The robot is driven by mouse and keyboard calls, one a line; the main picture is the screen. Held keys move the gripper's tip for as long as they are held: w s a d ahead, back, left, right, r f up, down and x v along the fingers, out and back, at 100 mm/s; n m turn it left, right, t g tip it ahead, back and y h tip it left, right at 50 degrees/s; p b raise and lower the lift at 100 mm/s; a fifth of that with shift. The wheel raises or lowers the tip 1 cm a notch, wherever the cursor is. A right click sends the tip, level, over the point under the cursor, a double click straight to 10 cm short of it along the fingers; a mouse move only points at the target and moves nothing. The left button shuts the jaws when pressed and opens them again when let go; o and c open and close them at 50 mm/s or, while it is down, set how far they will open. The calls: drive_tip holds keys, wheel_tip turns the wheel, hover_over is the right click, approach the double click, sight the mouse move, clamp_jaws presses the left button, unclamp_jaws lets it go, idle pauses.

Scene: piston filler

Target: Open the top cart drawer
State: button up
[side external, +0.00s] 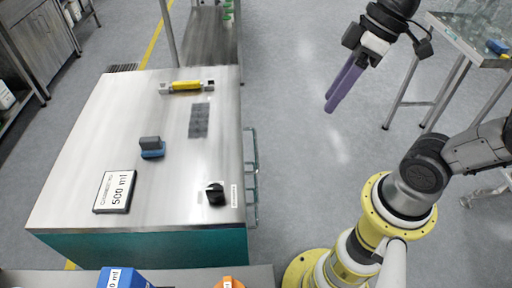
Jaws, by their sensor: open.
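The cart (140,245) has a teal body and a steel top. Metal handle-like bars (252,180) stick out along its right side, one behind another. The drawer fronts are seen almost edge-on from above, so I cannot tell which bar is the top drawer's or whether any drawer is open. My gripper (331,107) has two long purple fingers pointing down and left. It is open and empty in the air, right of the cart and clear of the bars.
On the cart top are a yellow cylinder part (187,86), a blue-grey block (152,148), a "500 ml" sign (115,191) and a black knob (215,194). A steel table (470,38) stands at the upper right. Open floor (300,150) lies between cart and gripper.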

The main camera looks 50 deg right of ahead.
drive_tip(key=w+d+f+m+g+y, duration=0.1)
drive_tip(key=w+d+f+y, duration=0.3)
drive_tip(key=w, duration=0.5)
drive_tip(key=w+d+f+m+g+y, duration=0.1)
drive_tip(key=w+f+y, duration=0.3)
drive_tip(key=w+f, duration=0.45)
drive_tip(key=w+d+f+m+t+y, duration=0.2)
drive_tip(key=w+d+f+m, duration=0.15)
drive_tip(key=d+f, duration=0.35)
drive_tip(key=m+t+y, duration=0.1)
drive_tip(key=m+t, duration=0.2)
drive_tip(key=m, duration=0.2)
approach(256, 147)
drive_tip(key=x, duration=1)
drive_tip(key=shift+a+f, duration=0.1)
drive_tip(key=shift+f, duration=0.2)
drive_tip(key=shift+c, duration=0.2)
clamp_jaws()
